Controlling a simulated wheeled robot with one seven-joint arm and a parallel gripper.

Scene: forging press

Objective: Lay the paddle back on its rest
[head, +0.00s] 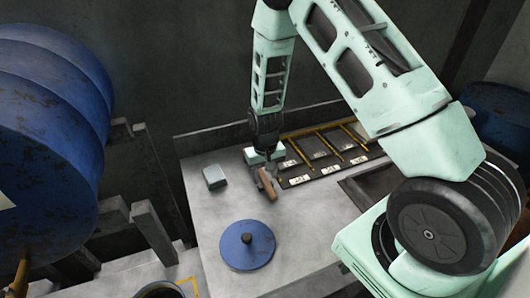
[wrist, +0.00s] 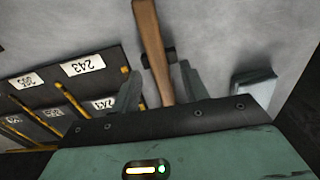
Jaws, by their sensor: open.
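A brown wooden bar (head: 267,186), which looks like the paddle's handle, is at my gripper on the grey table. In the wrist view the wooden bar (wrist: 151,35) runs up from between my fingers to the top edge. My gripper (wrist: 160,84) is open, with one finger on each side of the bar and a gap on both sides. In the head view my gripper (head: 263,172) points down at the table. A small dark piece shows beside the bar; I cannot tell whether it is the rest. The paddle's other end is hidden.
A dark rack (head: 318,150) with yellow dividers and numbered labels lies right of my gripper. A grey-green block (head: 214,177) sits to the left. A blue round lid (head: 247,246) with a knob lies in front.

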